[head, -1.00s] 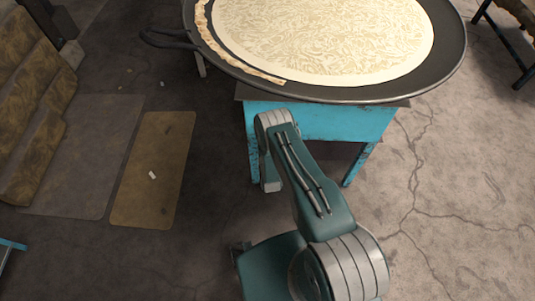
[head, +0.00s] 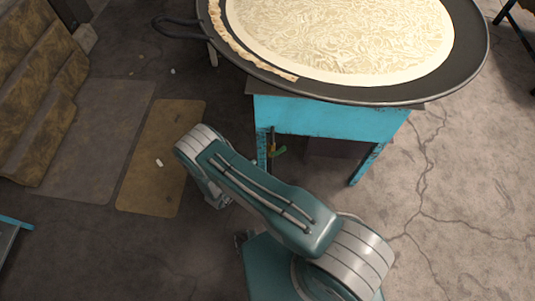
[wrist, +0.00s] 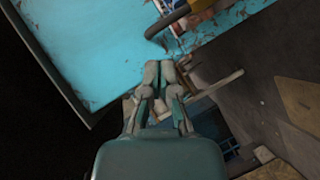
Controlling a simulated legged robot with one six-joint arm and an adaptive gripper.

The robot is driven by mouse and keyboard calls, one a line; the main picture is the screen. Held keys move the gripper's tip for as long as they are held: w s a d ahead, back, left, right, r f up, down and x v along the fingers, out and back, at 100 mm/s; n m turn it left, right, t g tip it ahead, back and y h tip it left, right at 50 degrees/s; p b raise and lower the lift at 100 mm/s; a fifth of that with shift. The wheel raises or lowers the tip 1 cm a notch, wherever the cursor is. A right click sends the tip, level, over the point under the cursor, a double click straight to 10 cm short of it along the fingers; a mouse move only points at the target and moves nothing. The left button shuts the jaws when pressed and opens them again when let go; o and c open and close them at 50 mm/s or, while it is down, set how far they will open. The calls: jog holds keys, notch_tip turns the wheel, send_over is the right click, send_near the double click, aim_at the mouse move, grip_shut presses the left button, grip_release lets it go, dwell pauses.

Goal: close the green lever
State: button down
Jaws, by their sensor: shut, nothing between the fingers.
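A small green lever (head: 278,152) with a yellowish part shows in the head view, beside the left front leg of the turquoise table, under the big pan. I cannot make out the lever in the wrist view. My gripper (wrist: 160,72) is shut and empty in the wrist view, its fingertips together in front of the turquoise table (wrist: 85,45). In the head view my arm hides the gripper's tips.
Brown mats (head: 165,140) lie on the floor at left, near brown steps (head: 35,85).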

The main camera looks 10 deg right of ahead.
aim_at(277, 152)
jog(key=s+d+f+x, duration=0.1)
jog(key=s+x, duration=0.1)
jog(key=x, duration=1)
jog(key=shift+d+f, duration=0.2)
jog(key=shift+d, duration=0.25)
